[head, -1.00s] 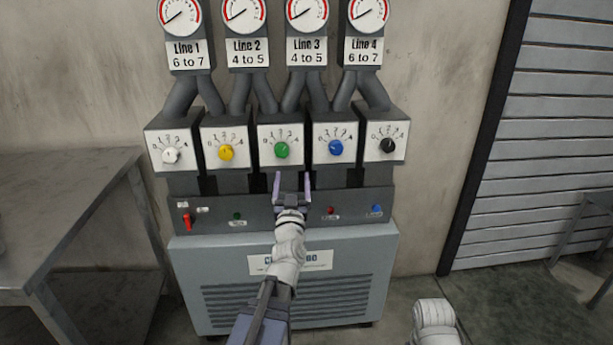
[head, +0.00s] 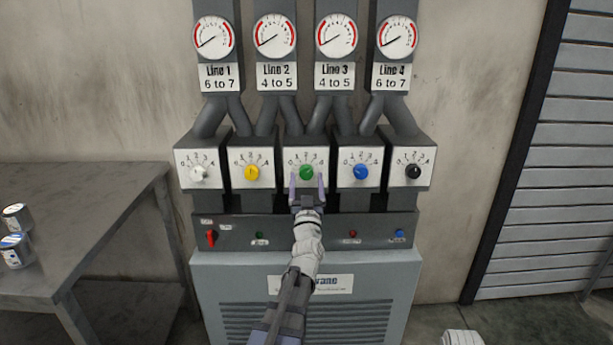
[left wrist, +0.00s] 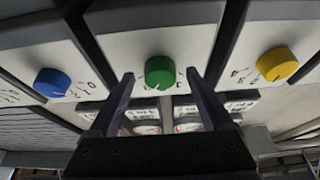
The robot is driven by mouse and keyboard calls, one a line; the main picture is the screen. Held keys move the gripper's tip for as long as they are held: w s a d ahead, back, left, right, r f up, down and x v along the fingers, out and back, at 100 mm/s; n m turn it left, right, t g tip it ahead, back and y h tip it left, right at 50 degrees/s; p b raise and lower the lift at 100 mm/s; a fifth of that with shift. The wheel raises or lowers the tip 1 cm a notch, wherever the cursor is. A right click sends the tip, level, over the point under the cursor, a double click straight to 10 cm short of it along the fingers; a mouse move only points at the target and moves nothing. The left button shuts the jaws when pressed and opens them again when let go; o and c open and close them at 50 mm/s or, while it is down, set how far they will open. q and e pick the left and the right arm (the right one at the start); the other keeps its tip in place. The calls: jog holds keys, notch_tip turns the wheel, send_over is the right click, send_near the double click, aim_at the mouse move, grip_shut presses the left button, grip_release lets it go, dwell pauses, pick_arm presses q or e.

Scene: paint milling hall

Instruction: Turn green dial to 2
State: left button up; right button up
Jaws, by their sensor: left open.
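The green dial (head: 306,172) is a round knob on the middle white plate of a row of dial boxes, with a numbered scale from 0 to 4 over it. It shows large in the left wrist view (left wrist: 159,72). I cannot read its pointer setting surely. My left gripper (head: 307,183) is open and empty just below and in front of the dial. In the left wrist view its two fingertips (left wrist: 159,77) are spread to either side of the dial, with gaps; I see no contact. My right gripper is out of view.
The yellow dial (head: 252,172) and blue dial (head: 361,172) flank the green one; a white dial (head: 198,173) and black dial (head: 413,171) are at the ends. A red switch (head: 212,238) sits lower left. A metal table (head: 95,200) with cans stands left.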

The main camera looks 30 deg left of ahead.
pick_arm(q)
jog(key=shift+w+a+r, duration=0.15)
jog(key=shift+w+a, duration=0.05)
jog(key=shift+w, duration=0.05)
grip_shut()
dwell(0.6)
jog(key=shift+d+n, duration=0.1)
jog(key=shift+n, duration=0.3)
jog(key=n+y, duration=0.1)
jog(key=n+g, duration=0.1)
jog(key=n, duration=0.1)
jog(key=shift+w+d+n+g+y, duration=0.1)
jog(key=shift+n+g+y, duration=0.2)
jog(key=shift+y, duration=0.1)
jog(key=shift+d+r+n+g+y+p, duration=0.1)
jog(key=shift+n+g+y+p, duration=0.65)
jog(key=shift+n, duration=1.25)
